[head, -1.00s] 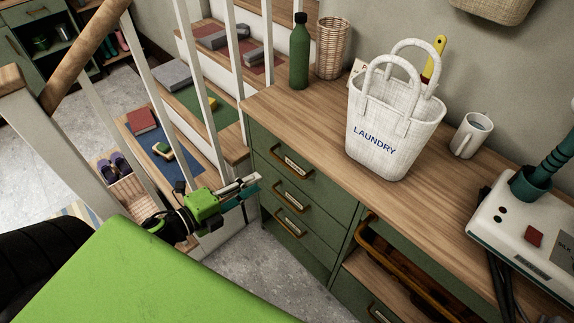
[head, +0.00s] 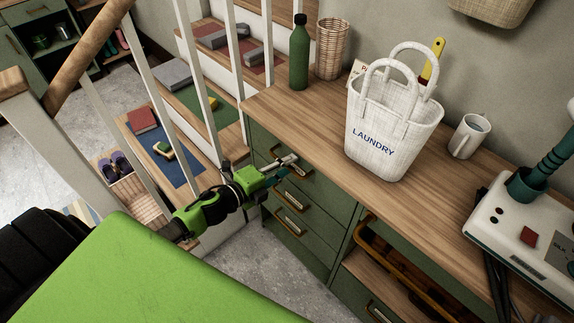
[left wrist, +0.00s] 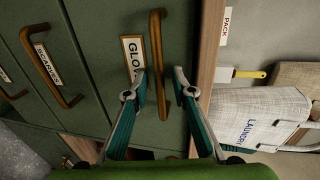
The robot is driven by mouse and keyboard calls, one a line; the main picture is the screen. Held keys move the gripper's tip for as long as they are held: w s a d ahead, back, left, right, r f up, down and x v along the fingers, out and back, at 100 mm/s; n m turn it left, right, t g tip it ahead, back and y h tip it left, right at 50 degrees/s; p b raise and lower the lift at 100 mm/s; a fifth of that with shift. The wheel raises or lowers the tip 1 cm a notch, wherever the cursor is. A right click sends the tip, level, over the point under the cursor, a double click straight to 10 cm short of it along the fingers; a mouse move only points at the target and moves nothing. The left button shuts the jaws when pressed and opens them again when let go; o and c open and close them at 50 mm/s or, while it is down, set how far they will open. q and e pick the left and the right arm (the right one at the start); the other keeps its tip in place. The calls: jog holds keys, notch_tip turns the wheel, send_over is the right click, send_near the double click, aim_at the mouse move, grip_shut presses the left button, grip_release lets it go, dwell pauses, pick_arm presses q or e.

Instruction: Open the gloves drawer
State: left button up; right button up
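The gloves drawer (head: 261,141) is the top drawer of the green cabinet under the wooden counter, and it looks closed. In the left wrist view its label (left wrist: 132,58) reads "GLO", the rest hidden behind a finger. Its brown bar handle (left wrist: 156,40) runs up and down in that view. My left gripper (head: 294,166) is at this drawer's front. In the left wrist view the left gripper (left wrist: 160,78) is open, one finger on each side of the handle, with gaps visible. My right gripper is in neither view.
The scarves drawer (left wrist: 40,50) and another drawer (head: 289,225) lie below. A white railing (head: 208,90) stands close to my left arm. The counter holds a laundry bag (head: 375,140), a green bottle (head: 299,55), a wicker vase (head: 331,48) and a mug (head: 468,135).

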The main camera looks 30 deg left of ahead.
pick_arm(q)
grip_shut()
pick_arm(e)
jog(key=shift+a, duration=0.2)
